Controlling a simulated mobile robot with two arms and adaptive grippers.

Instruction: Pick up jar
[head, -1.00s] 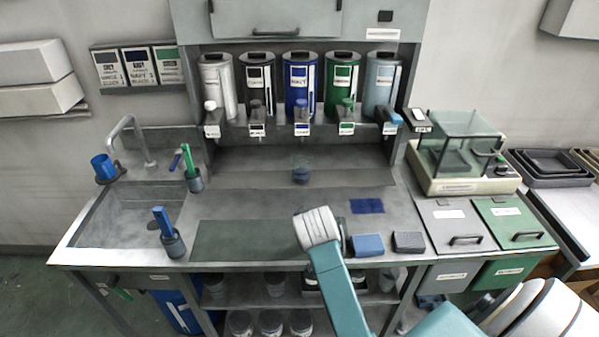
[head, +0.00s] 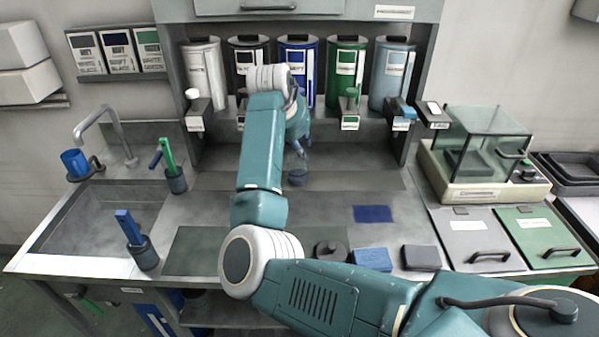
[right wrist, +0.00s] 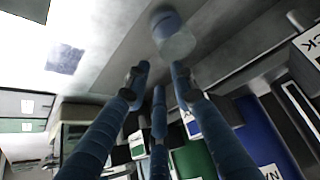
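The jar (head: 298,176) stands on the grey ledge below the dispensers, in the middle of the bench. It looks clear with blue in its lower part, and it also shows at the top of the right wrist view (right wrist: 173,38). My right gripper (head: 301,150) is just above the jar in the head view and partly hides its top. In the right wrist view its blue fingers (right wrist: 160,76) are spread with nothing between them, and the jar is beyond their tips. My left gripper is not in view.
Several coloured dispenser canisters (head: 297,62) stand behind the jar, with spouts in front. A sink (head: 95,225) is at left and a glass-sided balance (head: 480,150) at right. A blue sponge (head: 371,260) and a round dark lid (head: 331,253) lie near the front edge.

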